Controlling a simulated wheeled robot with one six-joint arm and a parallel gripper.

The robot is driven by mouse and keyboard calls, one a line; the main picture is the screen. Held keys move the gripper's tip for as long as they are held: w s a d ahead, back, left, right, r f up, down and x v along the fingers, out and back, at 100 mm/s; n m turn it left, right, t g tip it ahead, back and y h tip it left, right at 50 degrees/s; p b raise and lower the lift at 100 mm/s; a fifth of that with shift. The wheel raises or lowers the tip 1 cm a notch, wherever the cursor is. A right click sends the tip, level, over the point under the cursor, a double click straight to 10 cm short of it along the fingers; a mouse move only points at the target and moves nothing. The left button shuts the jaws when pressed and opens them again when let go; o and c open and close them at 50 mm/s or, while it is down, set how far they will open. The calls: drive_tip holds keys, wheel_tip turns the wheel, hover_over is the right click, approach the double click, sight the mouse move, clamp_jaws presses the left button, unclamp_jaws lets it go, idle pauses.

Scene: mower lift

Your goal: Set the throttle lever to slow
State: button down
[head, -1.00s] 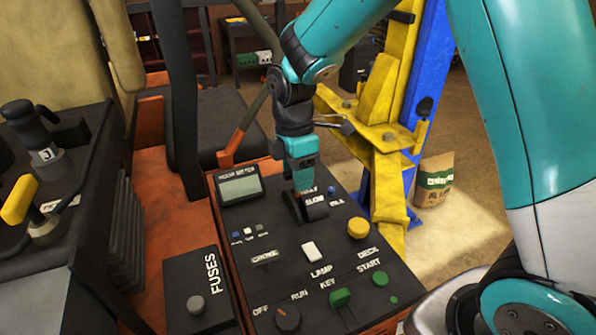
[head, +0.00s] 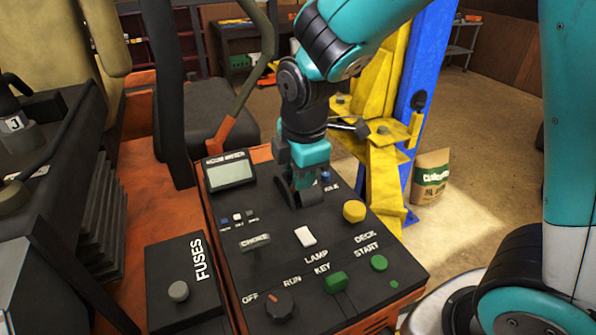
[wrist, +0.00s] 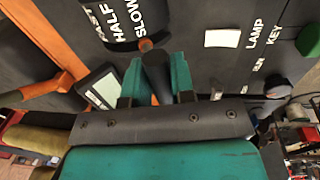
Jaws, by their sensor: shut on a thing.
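The black throttle lever (wrist: 155,68) stands between my gripper's two teal fingers in the wrist view. My gripper (head: 300,180) is shut on it, low over the control panel (head: 230,280). The labels FAST, HALF and SLOW (wrist: 145,20) run in a row beside the lever in the wrist view, and the lever is at the SLOW end. In the head view my gripper hides the lever's top and most of these labels. Only the dark curved lever mount (head: 306,196) shows below it.
A yellow and blue lift post (head: 425,75) stands behind on the right.

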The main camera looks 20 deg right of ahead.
drive_tip(key=shift+s+f, duration=0.2)
drive_tip(key=shift+s, duration=0.05)
drive_tip(key=c, duration=1)
unclamp_jaws()
drive_tip(key=shift+a, duration=0.1)
drive_tip(key=shift+r, duration=0.1)
drive_tip(key=shift+r, duration=0.15)
drive_tip(key=r, duration=0.5)
drive_tip(key=s+r+b, duration=0.1)
drive_tip(key=r, duration=0.5)
drive_tip(key=s+r+b, duration=0.1)
drive_tip(key=r, duration=0.5)
drive_tip(key=s+a+f+m+y, duration=0.1)
drive_tip(key=s+f+m, duration=0.2)
drive_tip(key=s+f, duration=0.1)
drive_tip(key=s+a+f+m+g+y+b, duration=0.1)
drive_tip(key=s+a+f+m, duration=0.1)
drive_tip(key=s+f+m, duration=0.2)
drive_tip(key=s+a+f+m+y+b, duration=0.1)
drive_tip(key=s+f+m+y, duration=0.1)
drive_tip(key=s+f+m, duration=0.2)
drive_tip(key=shift+s+a+f+g, duration=0.15)
drive_tip(key=shift+s+f, duration=0.15)
drive_tip(key=shift+s, duration=0.4)
drive_tip(key=shift+s+a+f+g, duration=0.15)
drive_tip(key=shift+s+f, duration=0.1)
drive_tip(key=shift+s, duration=0.45)
